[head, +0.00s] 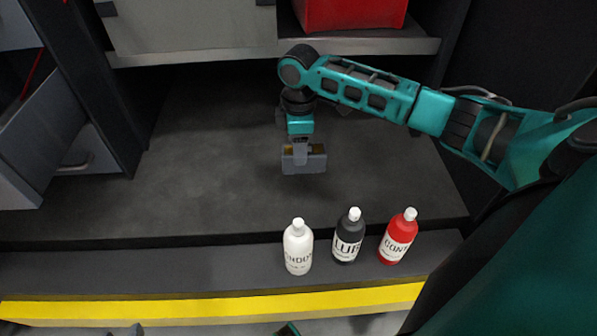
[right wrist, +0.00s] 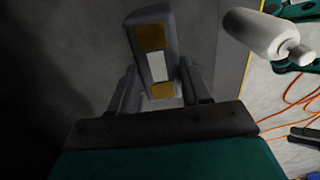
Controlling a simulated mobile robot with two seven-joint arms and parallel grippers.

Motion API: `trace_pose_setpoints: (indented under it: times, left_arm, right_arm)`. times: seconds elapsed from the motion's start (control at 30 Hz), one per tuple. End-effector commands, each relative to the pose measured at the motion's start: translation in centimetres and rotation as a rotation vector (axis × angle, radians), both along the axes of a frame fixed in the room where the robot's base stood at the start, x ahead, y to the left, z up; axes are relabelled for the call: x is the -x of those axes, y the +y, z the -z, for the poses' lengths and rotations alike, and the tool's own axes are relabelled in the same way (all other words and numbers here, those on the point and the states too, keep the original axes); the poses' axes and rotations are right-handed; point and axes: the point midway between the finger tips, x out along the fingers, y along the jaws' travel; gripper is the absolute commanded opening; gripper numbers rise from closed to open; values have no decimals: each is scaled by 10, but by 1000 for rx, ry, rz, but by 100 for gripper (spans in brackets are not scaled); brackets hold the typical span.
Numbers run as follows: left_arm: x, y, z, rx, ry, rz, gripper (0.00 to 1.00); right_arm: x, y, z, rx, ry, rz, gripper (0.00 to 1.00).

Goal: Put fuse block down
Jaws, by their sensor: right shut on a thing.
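The fuse block (head: 304,163) is a small grey block. In the right wrist view the fuse block (right wrist: 153,55) shows gold patches and a white label between the fingers. My right gripper (head: 301,150) points down over the middle of the dark shelf surface (head: 210,180) and is shut on the block. In the right wrist view the gripper (right wrist: 163,92) has a finger on each side of it. I cannot tell whether the block's underside touches the surface. My left gripper is not clearly seen.
A white bottle (head: 298,250), a black bottle (head: 348,240) and a red bottle (head: 397,240) stand along the front ledge. An upper shelf (head: 190,54) bears a grey box (head: 190,25) and a red box (head: 350,12). The dark surface left of the block is clear.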

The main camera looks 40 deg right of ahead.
Motion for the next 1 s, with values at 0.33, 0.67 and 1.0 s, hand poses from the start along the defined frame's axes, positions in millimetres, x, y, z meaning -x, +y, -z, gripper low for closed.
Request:
trace_pose_setpoints:
  times: [0.33,0.67,1.0]
  left_arm:
    - [3,0,16,1,7,-1,43]
    - [3,-2,33,7,13,-4,43]
    - [1,-3,26,11,9,-4,43]
  right_arm:
    - [0,0,37,0,0,0,10]
    - [0,0,87,0,-1,1,10]
    - [0,0,88,0,-1,1,10]
